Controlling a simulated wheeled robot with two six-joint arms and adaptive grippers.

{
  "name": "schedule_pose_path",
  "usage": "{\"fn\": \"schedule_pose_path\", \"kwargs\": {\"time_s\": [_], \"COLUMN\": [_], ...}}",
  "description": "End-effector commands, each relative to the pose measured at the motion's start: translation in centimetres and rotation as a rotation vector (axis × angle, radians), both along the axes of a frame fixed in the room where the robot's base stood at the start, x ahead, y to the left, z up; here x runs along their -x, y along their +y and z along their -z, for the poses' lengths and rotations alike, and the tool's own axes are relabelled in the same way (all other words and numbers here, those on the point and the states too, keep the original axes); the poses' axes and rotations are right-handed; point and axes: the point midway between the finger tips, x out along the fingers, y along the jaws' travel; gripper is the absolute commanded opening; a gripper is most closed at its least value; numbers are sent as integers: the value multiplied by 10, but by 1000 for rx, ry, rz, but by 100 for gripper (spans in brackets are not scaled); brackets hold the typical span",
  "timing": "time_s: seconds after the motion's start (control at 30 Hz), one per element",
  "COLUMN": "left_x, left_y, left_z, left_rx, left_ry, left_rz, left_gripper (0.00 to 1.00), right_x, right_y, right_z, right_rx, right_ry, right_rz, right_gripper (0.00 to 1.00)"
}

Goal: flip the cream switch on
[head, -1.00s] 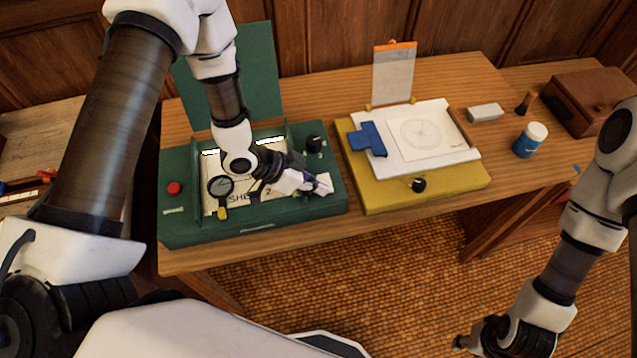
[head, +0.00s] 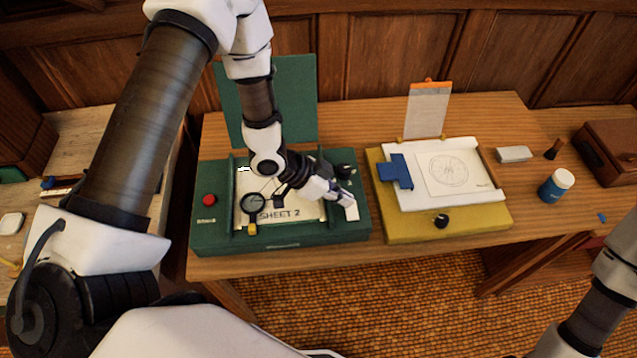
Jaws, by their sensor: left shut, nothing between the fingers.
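The green drafting board (head: 210,238) lies on the table with its lid raised behind it. A small cream piece (head: 352,211), which looks like the cream switch, shows on the board's right side. My left gripper (head: 345,198) is shut and empty, with its tips at or just above this piece. I cannot tell whether they touch it. The gripper partly covers the piece, so its on or off position is unclear. My right arm shows at the lower right; its gripper is out of the picture.
The green board also has a red button (head: 209,199), a black knob (head: 345,171), a magnifier (head: 253,203) and a sheet (head: 290,216). A yellow board (head: 475,222) with a blue clip (head: 397,172) stands to the right. Beyond are a blue jar (head: 556,186) and a brown case (head: 612,150).

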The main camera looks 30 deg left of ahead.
Motion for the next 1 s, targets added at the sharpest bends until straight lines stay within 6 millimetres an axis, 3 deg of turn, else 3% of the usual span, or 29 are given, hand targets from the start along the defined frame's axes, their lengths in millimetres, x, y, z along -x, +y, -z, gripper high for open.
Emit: {"fn": "schedule_pose_path", "kwargs": {"time_s": [0.03,0.2,0.4,1.0], "left_x": [6,25,40,43], "left_y": [8,30,44,47], "left_z": [-3,-33,-54,-56], "left_rx": [8,9,6,3], "left_ry": [-1,-3,-2,1], "left_rz": [-10,-11,-6,-3], "left_gripper": [0,0,0,0], "right_x": [1,1,1,1], "right_y": [0,0,0,0], "right_z": [14,19,19,19], "right_rx": [0,0,0,0], "right_ry": [1,3,2,2], "right_rz": [1,1,0,0], "right_gripper": [40,40,40,40]}}
